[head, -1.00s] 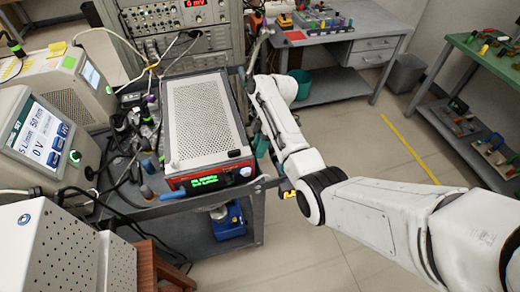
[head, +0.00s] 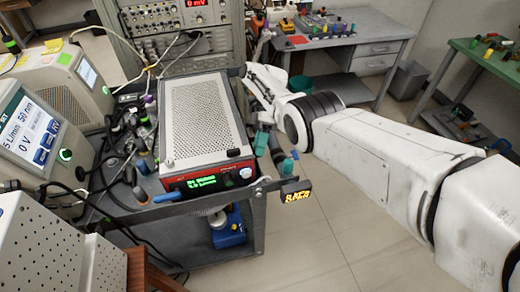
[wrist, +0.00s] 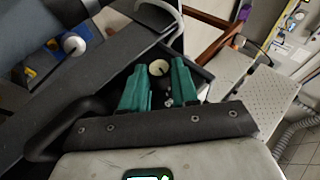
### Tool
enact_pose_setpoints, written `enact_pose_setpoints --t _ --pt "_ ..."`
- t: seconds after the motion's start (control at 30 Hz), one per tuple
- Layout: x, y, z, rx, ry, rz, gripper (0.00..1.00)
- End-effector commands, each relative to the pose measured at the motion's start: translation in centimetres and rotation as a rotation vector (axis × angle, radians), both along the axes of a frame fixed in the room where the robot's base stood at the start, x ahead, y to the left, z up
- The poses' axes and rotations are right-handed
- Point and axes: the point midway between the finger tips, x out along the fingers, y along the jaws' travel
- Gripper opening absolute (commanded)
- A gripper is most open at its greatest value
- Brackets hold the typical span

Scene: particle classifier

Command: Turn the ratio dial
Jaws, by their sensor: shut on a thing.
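In the wrist view, a small cream round knob with a dark mark, seemingly the ratio dial (wrist: 159,69), shows between the green fingertips of my gripper (wrist: 160,84). The fingers stand on either side of it and are shut on it. In the head view, my gripper (head: 270,146) is at the right front corner of the cart, beside the grey perforated instrument. The dial cannot be made out there. A small box with an orange digital readout (head: 297,192) sits at the cart's front right corner, just below my gripper.
The grey instrument with a green display (head: 209,181) stands on the cart. Cables and small parts crowd the cart's left side. Another white knob (wrist: 74,44) shows at the upper left of the wrist view. The floor (head: 330,235) right of the cart is clear.

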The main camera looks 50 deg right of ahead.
Motion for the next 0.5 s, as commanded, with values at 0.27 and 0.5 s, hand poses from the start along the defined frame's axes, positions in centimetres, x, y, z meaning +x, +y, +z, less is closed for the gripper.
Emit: enact_pose_setpoints --t 0.27,0.5 --pt "-0.04 0.10 -0.33 0.014 0.022 -0.008 0.00" --pt "-0.08 0.11 -0.26 0.016 0.024 -0.009 0.00"
